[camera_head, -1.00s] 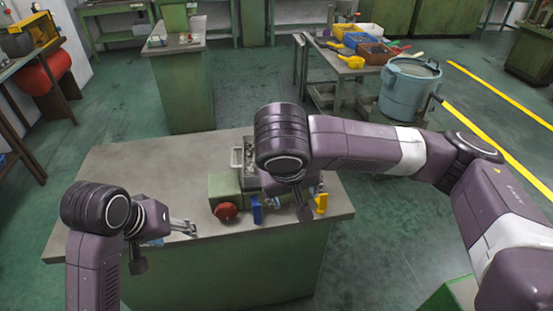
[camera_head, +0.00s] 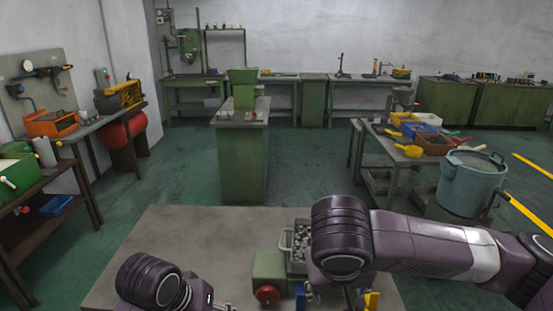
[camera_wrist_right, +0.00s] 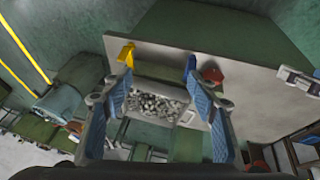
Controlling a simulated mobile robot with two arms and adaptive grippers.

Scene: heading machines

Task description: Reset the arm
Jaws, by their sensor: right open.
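My right gripper (camera_wrist_right: 158,74) shows in the right wrist view with its two blue-padded fingers spread apart and nothing between them. It is above the near workbench (camera_head: 190,235), over a grey metal tray of small metal parts (camera_wrist_right: 158,106). In the head view my right arm hides part of this tray, and the right fingers are mostly hidden at the bottom edge. My left arm is at the lower left. Only a sliver of my left gripper (camera_head: 224,306) shows at the bottom edge, so its opening is unclear.
A green block (camera_head: 270,267) with a red knob (camera_head: 267,294) sits beside the tray. A blue piece (camera_head: 300,297) and a yellow piece (camera_head: 372,300) stand nearby. A blue bucket (camera_head: 466,188) and a table of bins are at the right. Open floor lies beyond the bench.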

